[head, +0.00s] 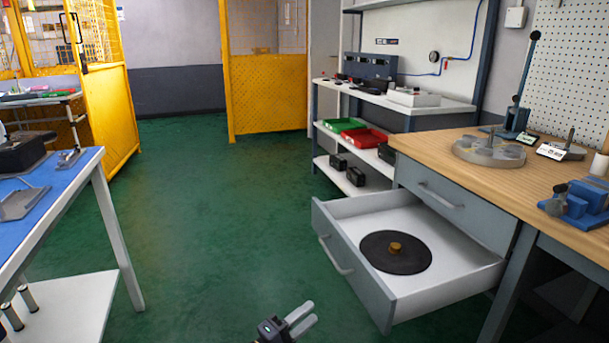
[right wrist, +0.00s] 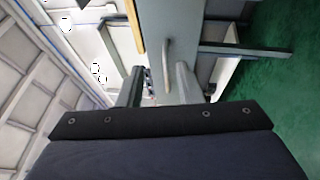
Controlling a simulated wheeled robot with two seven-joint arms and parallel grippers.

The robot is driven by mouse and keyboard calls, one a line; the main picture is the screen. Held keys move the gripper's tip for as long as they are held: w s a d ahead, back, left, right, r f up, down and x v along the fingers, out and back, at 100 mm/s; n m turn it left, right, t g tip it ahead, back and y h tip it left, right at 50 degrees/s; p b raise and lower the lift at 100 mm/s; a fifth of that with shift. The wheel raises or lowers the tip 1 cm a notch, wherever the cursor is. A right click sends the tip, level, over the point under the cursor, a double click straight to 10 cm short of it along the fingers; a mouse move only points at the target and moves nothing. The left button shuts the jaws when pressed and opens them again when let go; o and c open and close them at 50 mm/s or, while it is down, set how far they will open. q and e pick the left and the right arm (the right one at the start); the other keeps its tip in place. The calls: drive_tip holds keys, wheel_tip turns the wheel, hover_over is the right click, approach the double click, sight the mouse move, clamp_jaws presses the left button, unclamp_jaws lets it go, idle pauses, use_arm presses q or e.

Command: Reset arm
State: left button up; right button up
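My right gripper (head: 307,314) shows at the bottom of the head view, above the green floor and in front of the open drawer. Its two fingers also show in the right wrist view (right wrist: 158,84), apart with a clear gap and nothing held between them. The lower drawer (head: 365,275) of the wooden-topped bench is pulled out. A dark round disc (head: 380,255) with a brass-coloured knob (head: 395,248) lies in it. The gripper is apart from the drawer front. My left gripper is not in view.
A blue-topped table (head: 50,205) stands at the left. Shelves with red and green bins (head: 362,137) are behind. The green floor between is free.

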drive_tip(key=s+d+m+g+y, duration=0.2)
drive_tip(key=s+d+g, duration=0.15)
drive_tip(key=d, duration=0.25)
drive_tip(key=s+d+f+m+g+y, duration=0.1)
drive_tip(key=s+d+m+g+y, duration=0.15)
drive_tip(key=d+g, duration=0.3)
drive_tip(key=s+d+m+g+y, duration=0.1)
drive_tip(key=s+d+g+y, duration=0.2)
drive_tip(key=d, duration=0.4)
drive_tip(key=s+d+r+m+t+y, duration=0.15)
drive_tip(key=s+r+y, duration=0.35)
drive_tip(key=s, duration=0.6)
drive_tip(key=s+d+r+m+t+y, duration=0.1)
drive_tip(key=s+r+m+t+y, duration=0.2)
drive_tip(key=s+y, duration=0.55)
use_arm(q)
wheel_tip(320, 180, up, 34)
drive_tip(key=p, duration=3.4)
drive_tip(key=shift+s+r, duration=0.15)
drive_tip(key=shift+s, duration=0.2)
use_arm(e)
wheel_tip(320, 180, up, 34)
drive_tip(key=s+h, duration=0.1)
drive_tip(key=h, duration=0.1)
drive_tip(key=shift+s+a+r+m, duration=0.15)
drive_tip(key=shift+s+a+m, duration=0.05)
drive_tip(key=shift+s+m, duration=0.2)
